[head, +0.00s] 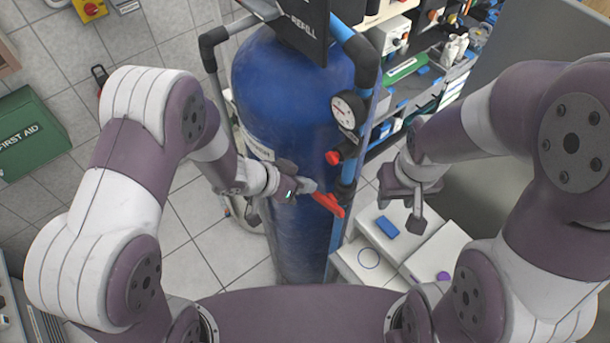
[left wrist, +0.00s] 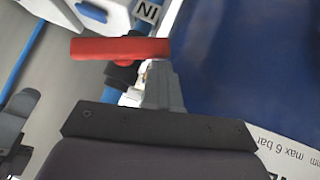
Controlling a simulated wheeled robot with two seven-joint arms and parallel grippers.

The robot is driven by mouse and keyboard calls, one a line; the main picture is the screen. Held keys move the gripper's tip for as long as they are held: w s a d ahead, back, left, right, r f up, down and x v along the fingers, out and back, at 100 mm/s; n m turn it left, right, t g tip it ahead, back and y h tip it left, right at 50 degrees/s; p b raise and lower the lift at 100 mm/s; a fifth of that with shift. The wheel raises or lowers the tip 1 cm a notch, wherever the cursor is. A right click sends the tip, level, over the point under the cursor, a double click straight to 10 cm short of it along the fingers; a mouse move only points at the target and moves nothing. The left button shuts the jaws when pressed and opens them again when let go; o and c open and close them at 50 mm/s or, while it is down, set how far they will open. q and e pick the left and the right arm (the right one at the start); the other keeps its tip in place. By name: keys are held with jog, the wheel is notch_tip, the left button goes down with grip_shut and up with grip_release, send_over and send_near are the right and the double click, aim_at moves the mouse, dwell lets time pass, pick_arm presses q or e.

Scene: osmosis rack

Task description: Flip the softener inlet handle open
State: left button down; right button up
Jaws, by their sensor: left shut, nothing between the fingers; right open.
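The red inlet handle (head: 328,205) is on the pipework at the front of the blue softener tank (head: 285,90). In the left wrist view the red handle (left wrist: 120,48) lies crosswise, just beyond the fingertips. My left gripper (head: 305,187) is shut and empty, with its tips at or very near the handle's left end in the head view. I cannot tell whether they touch. The shut fingers (left wrist: 160,85) also show in the left wrist view, by the handle's right end. My right gripper (head: 402,205) is open and empty, to the right of the tank.
A pressure gauge (head: 347,110) and a smaller red knob (head: 333,157) sit above the handle. A white cabinet (head: 365,265) stands at the lower right. A shelf with bottles (head: 453,50) is behind. A green first-aid box (head: 32,132) is at the far left.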

pick_arm(q)
jog(key=v, duration=1.2)
jog(key=shift+w+a, duration=0.35)
jog(key=shift+a, duration=0.15)
pick_arm(e)
jog(key=shift+w+a, duration=0.2)
jog(key=shift+a, duration=0.05)
